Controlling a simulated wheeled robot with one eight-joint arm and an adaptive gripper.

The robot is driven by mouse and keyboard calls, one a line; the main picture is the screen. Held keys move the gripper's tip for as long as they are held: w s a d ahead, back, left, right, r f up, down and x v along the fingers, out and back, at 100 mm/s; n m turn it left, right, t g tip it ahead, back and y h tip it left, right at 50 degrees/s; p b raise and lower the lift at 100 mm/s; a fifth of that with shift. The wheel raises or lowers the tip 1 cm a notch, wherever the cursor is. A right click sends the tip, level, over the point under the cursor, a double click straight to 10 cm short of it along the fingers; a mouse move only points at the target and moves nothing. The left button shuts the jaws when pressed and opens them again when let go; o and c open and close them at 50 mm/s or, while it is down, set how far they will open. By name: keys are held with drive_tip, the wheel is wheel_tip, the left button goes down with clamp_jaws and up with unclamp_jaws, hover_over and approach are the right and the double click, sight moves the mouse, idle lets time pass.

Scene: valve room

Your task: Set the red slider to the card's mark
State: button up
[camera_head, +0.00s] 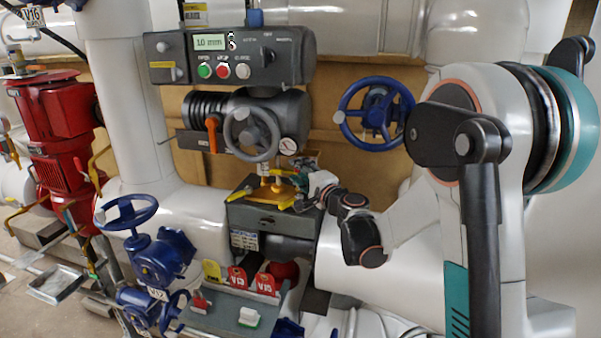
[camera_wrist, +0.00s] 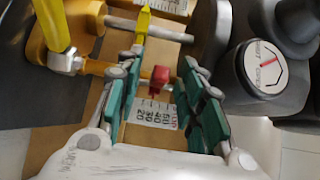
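The red slider (camera_wrist: 159,82) sits on a thin rod in the wrist view, above a white scale strip (camera_wrist: 152,113) with printed numbers. My gripper (camera_wrist: 163,66) is open, with one teal-padded finger on each side of the red slider. Gaps show between the slider and both fingers. In the head view my gripper (camera_head: 314,183) is at the right of the grey box (camera_head: 262,220) with the yellow bracket (camera_head: 268,194). The slider cannot be made out there. A small white-and-yellow label (camera_head: 244,240) is on the box front; whether it is the card is unclear, and its print is too small to read.
A yellow pointer (camera_wrist: 143,24) stands beside a second scale (camera_wrist: 172,6). A round dark cap with a white face (camera_wrist: 265,66) is right of my fingers. A grey handwheel (camera_head: 251,134) is above the box, and a blue handwheel (camera_head: 375,113) is to the right.

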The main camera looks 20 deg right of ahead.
drive_tip(key=shift+s, duration=0.1)
drive_tip(key=v, duration=1.1)
drive_tip(key=shift+s+d, duration=0.2)
drive_tip(key=shift+s, duration=0.2)
drive_tip(key=shift+a, duration=0.1)
